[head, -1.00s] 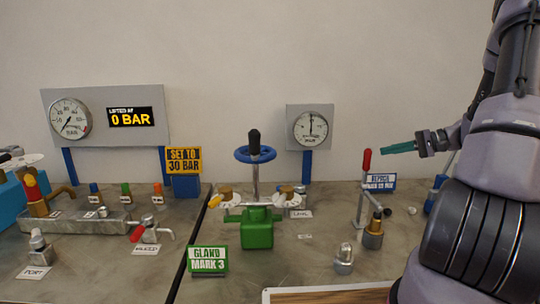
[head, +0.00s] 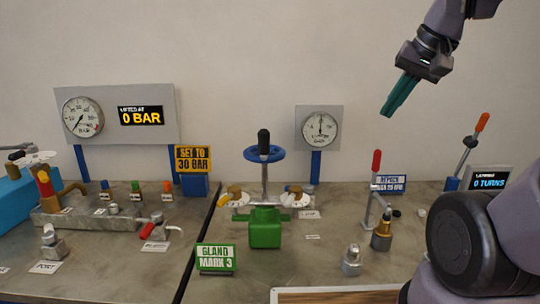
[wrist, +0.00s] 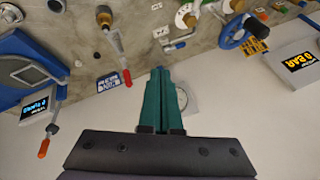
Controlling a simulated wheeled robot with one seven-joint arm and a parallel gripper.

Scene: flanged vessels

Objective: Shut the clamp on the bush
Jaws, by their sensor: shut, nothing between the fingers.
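The clamp (head: 376,165) has a red-tipped handle standing upright on a grey post, at the right of the bench in the head view. The bush (head: 381,240), brassy with a darker base, stands just beside the post. Whether the clamp's arm presses on the bush is too small to tell. My gripper (head: 388,111) has green fingers, shut and empty, pointing down and left in the air above the clamp, apart from it. In the wrist view, my gripper (wrist: 160,74) is in front, with the clamp's red handle (wrist: 126,76) to its left and the bush (wrist: 104,17) beyond.
A sign (head: 391,184) stands behind the clamp. A lever with an orange grip (head: 482,122) and a turns display (head: 488,180) are to its right. A grey fitting (head: 351,261) stands front left of the bush. A handwheel (head: 264,154) over a green body is further left.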

